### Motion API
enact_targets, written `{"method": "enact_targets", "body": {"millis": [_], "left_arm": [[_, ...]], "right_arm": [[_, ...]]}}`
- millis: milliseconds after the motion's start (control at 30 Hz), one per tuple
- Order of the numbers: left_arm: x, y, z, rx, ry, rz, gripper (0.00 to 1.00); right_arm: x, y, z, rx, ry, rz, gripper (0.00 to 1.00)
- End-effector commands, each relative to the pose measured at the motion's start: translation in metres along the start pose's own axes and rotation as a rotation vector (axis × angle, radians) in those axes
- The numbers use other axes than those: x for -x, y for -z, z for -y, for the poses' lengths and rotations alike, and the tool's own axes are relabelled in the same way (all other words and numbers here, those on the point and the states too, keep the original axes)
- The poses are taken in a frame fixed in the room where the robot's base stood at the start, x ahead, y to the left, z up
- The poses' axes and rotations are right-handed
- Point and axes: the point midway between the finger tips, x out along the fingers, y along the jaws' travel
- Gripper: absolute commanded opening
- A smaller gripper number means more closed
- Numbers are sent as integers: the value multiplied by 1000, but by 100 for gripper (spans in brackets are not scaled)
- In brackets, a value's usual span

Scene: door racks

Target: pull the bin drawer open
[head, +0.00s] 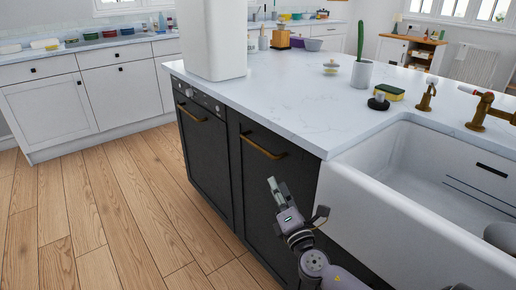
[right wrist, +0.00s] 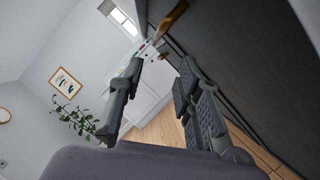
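The bin drawer appears to be the dark front (head: 262,185) beside the white sink, with a horizontal brass handle (head: 262,146) near its top. It looks closed, flush with the counter run. My right gripper (head: 298,199) is in front of the drawer, below and to the right of the handle. Its two fingers (right wrist: 162,66) stand apart with nothing between them. In the right wrist view a brass handle (right wrist: 172,18) shows at the top, beyond the fingertips, not touching them. The dark front (right wrist: 240,60) fills the right side there. My left gripper is not in view.
Left of the drawer is a similar dark front (head: 203,160) with a control strip and its own brass handle. The white sink (head: 400,235) juts out on the right. The wooden floor (head: 110,215) in front is clear. White cabinets (head: 90,95) stand opposite.

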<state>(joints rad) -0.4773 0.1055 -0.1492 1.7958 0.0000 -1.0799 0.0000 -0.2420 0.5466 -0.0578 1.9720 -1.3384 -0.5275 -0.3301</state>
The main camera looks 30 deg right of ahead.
Motion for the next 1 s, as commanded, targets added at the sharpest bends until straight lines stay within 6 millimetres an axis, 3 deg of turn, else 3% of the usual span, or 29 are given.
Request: {"method": "enact_targets", "body": {"millis": [167, 400, 700, 1000], "left_arm": [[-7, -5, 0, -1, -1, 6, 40], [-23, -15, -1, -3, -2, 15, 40], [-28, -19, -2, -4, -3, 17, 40], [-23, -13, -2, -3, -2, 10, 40]], "right_arm": [[-21, -2, -4, 14, -12, 1, 31], [-72, -2, -4, 12, -9, 2, 31], [-135, -1, -3, 10, -7, 2, 31], [-170, 0, -2, 9, -6, 0, 31]]}}
